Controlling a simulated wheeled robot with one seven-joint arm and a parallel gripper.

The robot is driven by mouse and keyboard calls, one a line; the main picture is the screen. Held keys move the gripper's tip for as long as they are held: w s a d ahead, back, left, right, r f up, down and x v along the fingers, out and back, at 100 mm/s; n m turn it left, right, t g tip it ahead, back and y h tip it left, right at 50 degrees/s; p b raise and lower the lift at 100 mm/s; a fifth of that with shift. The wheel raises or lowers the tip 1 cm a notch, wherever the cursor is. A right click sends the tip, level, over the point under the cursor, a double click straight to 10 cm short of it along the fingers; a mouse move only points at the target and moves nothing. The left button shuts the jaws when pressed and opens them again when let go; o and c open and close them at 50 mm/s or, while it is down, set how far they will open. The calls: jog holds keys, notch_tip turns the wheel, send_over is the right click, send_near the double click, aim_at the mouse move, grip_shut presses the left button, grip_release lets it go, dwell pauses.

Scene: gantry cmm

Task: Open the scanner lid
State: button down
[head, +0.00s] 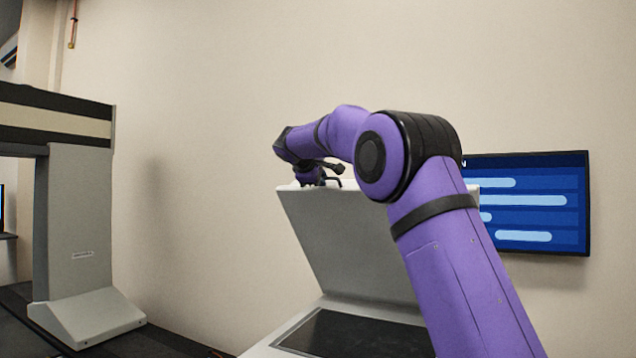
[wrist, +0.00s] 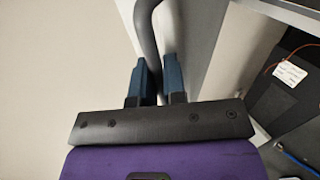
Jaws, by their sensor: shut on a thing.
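The scanner lid (head: 350,240) stands raised at a steep angle in the head view, hinged at the back of the scanner. The dark scanner bed (head: 350,335) lies uncovered beneath it. My gripper (head: 318,180) is at the lid's top edge. In the wrist view my gripper (wrist: 160,75) has its two blue fingers on either side of a curved grey handle (wrist: 148,35) and is shut on it. The lid's pale face (wrist: 190,40) shows beside the handle. My arm hides the lid's right side in the head view.
A large grey gantry machine (head: 75,220) stands at the left on a dark surface. A blue wall screen (head: 540,205) hangs at the right behind my arm. The plain wall (head: 220,120) is behind the lid. A cable and white label (wrist: 290,73) show in the wrist view.

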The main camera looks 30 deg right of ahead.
jog(key=c, duration=1.5)
grip_release()
jog(key=shift+f, duration=0.1)
jog(key=v, duration=1)
jog(key=shift+s+a+r, duration=0.2)
jog(key=shift+a+r, duration=0.05)
